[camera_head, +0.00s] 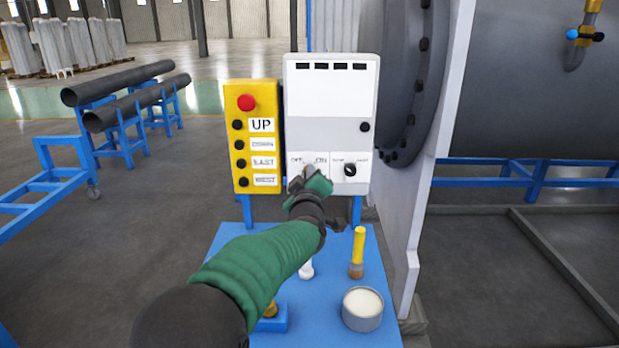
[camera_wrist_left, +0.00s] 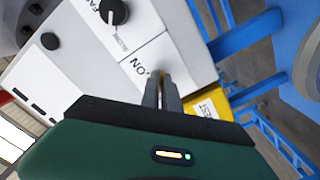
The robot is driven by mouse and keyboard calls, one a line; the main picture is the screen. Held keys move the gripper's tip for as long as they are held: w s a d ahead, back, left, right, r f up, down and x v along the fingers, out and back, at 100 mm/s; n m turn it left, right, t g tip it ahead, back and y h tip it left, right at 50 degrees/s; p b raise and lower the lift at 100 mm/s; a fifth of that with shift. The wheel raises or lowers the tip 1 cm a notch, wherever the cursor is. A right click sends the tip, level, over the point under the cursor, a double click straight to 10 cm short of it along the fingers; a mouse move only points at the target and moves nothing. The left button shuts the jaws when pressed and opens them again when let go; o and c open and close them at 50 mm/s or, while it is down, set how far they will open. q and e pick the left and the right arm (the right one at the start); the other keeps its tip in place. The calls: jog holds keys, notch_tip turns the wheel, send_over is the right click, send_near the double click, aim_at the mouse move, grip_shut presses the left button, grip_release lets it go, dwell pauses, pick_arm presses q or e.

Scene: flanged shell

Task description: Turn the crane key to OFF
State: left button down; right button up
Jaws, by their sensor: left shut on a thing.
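The crane key switch (camera_head: 309,170) is on the lower left of a white and grey control box (camera_head: 330,98), between an OFF label on the left and an ON label on the right. My left gripper (camera_head: 311,180) is at the switch, shut on the key. In the left wrist view my fingers (camera_wrist_left: 162,92) are closed together at the panel face beside the ON label, with a bit of yellow between them. My fingers hide most of the key, so I cannot tell its exact angle. My right gripper is in neither view.
A second black knob (camera_head: 350,169) is right of the key. A yellow button panel (camera_head: 252,135) with a red button stands at the left. A brush (camera_head: 357,252) and a tin (camera_head: 362,309) stand on the blue table (camera_head: 225,235) below. A large flanged shell (camera_head: 515,85) is at right.

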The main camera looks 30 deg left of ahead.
pick_arm(q)
jog(key=shift+f, duration=0.2)
jog(key=c, duration=1.6)
grip_release()
jog(key=shift+s+r, duration=0.15)
jog(key=p+v, duration=0.1)
jog(key=v, duration=1.5)
jog(key=shift+s+d, duration=0.25)
